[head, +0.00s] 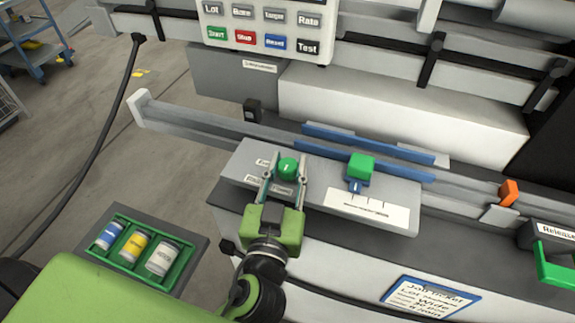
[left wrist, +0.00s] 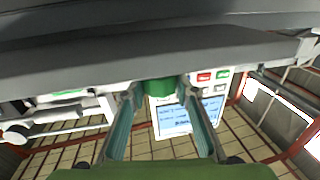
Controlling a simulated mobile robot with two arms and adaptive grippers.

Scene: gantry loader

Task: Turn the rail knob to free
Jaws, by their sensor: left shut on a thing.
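The round green rail knob (head: 288,166) stands on the grey block (head: 240,160) at the left of the rail, with a small white mark on its top. My left gripper (head: 286,178) reaches it from the front, its two fingers on either side of the knob, shut on it. In the left wrist view the green knob (left wrist: 160,88) sits between the fingertips of my left gripper (left wrist: 158,90). Labels beside the knob are partly hidden by the fingers, so the setting cannot be read. My right gripper does not show.
Right of the knob, a green block (head: 361,166) sits on a blue slide above a white scale (head: 372,205). An orange stop (head: 509,192) is on the rail. A button panel (head: 265,30) is behind. A green tray (head: 138,250) with three containers is at lower left. A job ticket (head: 430,296) is in front.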

